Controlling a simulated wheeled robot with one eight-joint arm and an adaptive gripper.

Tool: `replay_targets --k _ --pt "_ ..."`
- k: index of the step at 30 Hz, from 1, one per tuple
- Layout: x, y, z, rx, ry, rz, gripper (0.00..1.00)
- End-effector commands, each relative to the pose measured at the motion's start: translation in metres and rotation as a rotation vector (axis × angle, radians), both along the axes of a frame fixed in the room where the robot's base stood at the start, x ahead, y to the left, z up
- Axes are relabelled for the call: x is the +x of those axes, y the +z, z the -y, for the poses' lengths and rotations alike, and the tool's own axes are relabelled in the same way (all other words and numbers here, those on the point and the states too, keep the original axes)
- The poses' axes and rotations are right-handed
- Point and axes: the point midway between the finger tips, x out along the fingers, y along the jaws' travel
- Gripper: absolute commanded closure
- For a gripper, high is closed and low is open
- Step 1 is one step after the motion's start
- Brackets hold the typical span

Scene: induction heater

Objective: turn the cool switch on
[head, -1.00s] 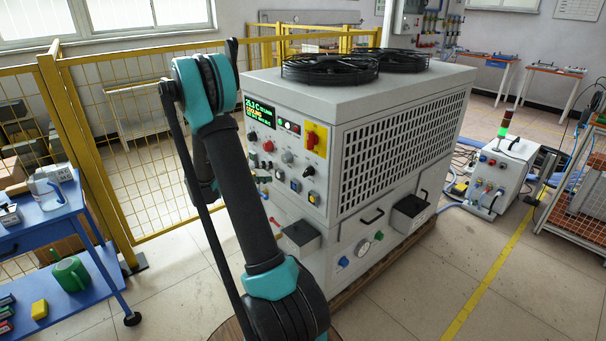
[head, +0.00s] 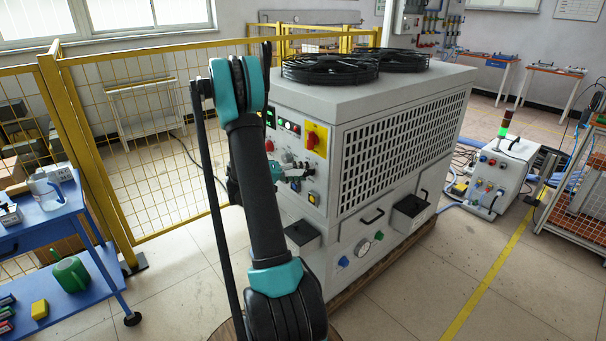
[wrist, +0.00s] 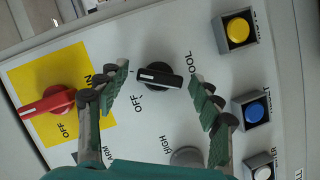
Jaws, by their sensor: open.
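The cool switch (wrist: 160,76) is a black rotary knob with a white mark on its handle, on the white panel in the wrist view. A "COOL" label is to its right and an "OFF" label to its lower left. Its handle lies nearly level across the picture, with the white mark toward the left. My gripper (wrist: 160,87) is open, one finger on each side of the knob, with visible gaps to it. In the head view my gripper (head: 286,172) is at the machine's front panel, partly behind my arm. I cannot tell its exact depth from the panel.
A red switch (wrist: 46,102) on a yellow plate is beside the left finger. A yellow button (wrist: 238,30), a blue button (wrist: 255,113) and a white button (wrist: 262,173) line the right side. A grey knob (wrist: 187,156) is below. The heater cabinet (head: 400,87) fills the middle.

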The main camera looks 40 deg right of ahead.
Motion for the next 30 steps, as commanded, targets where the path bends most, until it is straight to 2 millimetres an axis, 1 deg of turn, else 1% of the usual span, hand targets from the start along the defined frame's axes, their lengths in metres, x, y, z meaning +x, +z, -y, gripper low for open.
replay_targets --k 4,16,20,30 --pt "0.0001 0.0000 -0.0002 0.000 0.000 0.000 0.34" --pt "0.0002 0.0000 -0.0005 0.000 0.000 0.000 0.84" --pt "0.0005 -0.0004 -0.0005 -0.002 0.001 -0.017 0.84" --pt "0.0015 -0.0022 -0.0006 -0.025 0.002 -0.299 0.84"
